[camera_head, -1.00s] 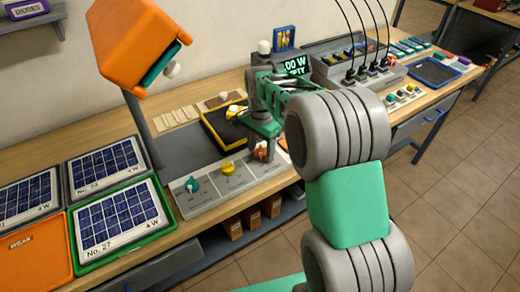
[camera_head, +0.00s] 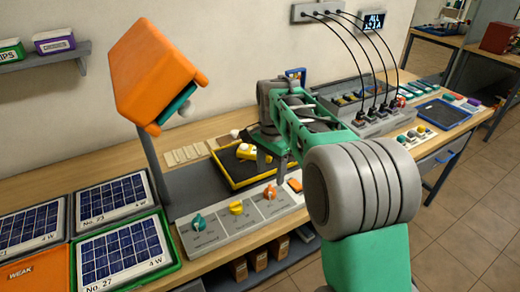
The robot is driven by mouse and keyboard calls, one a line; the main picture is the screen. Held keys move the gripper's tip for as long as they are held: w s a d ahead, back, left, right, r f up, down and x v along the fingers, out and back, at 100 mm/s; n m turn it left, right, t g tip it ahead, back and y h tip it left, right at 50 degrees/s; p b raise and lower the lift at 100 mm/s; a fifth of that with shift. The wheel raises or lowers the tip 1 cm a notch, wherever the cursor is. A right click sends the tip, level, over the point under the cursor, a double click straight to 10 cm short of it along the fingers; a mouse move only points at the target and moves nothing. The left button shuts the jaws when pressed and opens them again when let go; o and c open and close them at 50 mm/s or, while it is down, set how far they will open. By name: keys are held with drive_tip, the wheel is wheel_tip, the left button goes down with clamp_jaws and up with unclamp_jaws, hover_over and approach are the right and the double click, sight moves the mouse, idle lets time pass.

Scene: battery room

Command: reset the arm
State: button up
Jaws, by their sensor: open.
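My arm (camera_head: 362,190) rises from the lower right and reaches over the bench. My gripper (camera_head: 279,165) hangs at its far end, above the bench between the yellow-edged black tray and the control panel. It is open, and I see nothing held in it. Its fingertips are small and partly hidden by the arm's own links.
A grey panel (camera_head: 240,224) with coloured knobs lies below my gripper. The yellow-edged tray (camera_head: 236,180) holds a yellow item. An orange lamp-like hood (camera_head: 155,70) stands left. Solar panels (camera_head: 122,250) fill the left bench. Black cables (camera_head: 352,52) hang behind my arm.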

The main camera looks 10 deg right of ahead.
drive_tip(key=shift+s+r, duration=0.2)
drive_tip(key=shift+s, duration=0.05)
drive_tip(key=s+f+n+t, duration=0.2)
drive_tip(key=s+n, duration=0.9)
drive_tip(key=s, duration=0.8)
drive_tip(key=shift+s+a+n+t, duration=0.2)
drive_tip(key=shift+s+n+t, duration=0.15)
drive_tip(key=shift+t, duration=0.35)
drive_tip(key=shift+d, duration=0.1)
